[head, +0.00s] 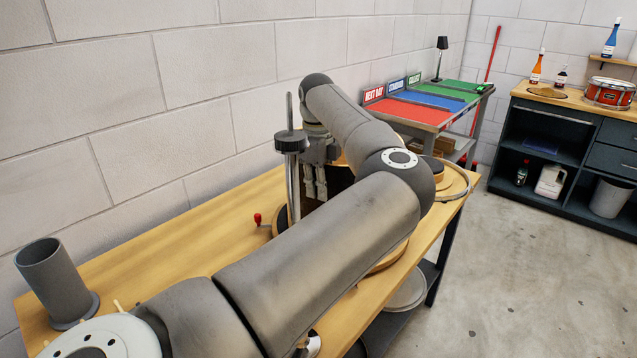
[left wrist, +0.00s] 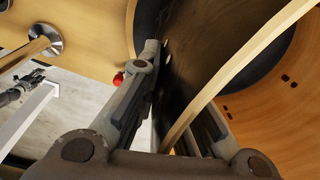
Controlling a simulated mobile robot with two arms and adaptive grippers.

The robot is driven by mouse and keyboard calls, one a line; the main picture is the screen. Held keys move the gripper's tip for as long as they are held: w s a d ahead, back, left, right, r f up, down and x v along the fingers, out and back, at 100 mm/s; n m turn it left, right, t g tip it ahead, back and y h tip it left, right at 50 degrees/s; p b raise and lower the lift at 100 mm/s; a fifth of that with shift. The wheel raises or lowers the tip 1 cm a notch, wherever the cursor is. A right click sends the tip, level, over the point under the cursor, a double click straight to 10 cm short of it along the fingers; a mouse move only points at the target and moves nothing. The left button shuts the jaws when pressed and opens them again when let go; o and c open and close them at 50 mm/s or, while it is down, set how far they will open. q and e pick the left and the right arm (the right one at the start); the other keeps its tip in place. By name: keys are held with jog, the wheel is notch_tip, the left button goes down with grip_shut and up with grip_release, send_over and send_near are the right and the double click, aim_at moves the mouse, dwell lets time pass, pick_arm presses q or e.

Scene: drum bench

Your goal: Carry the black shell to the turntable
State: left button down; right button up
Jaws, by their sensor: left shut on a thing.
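My left gripper (head: 315,190) points down over the wooden bench and is shut on the wall of the black shell (head: 341,182). My own forearm hides most of the shell in the head view. In the left wrist view the fingers (left wrist: 172,95) straddle the wall of the shell (left wrist: 200,45), with its pale wooden edge curving between them and its wooden inside at right. A round black pad (left wrist: 149,17), apparently the turntable's, lies below the shell; whether they touch, I cannot tell. The pad's dark edge (head: 281,219) also shows beside the gripper. The right gripper is out of view.
A metal post with a black knob (head: 291,143) stands close to my gripper. A red-knobbed lever (head: 257,218) is beside the pad. A grey cylinder (head: 52,280) stands at the bench's left end. A metal hoop (head: 461,190) lies at the right end. The bench between is clear.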

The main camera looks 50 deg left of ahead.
pick_arm(q)
jog(key=shift+f, duration=0.1)
jog(key=c, duration=2.1)
grip_release()
jog(key=shift+f, duration=0.2)
jog(key=o, duration=0.5)
jog(key=shift+s+d+r, duration=0.1)
jog(key=shift+r, duration=0.05)
notch_tip(320, 180, up, 12)
jog(key=shift+s+r, duration=0.1)
jog(key=shift+s, duration=0.05)
jog(key=shift+d, duration=0.1)
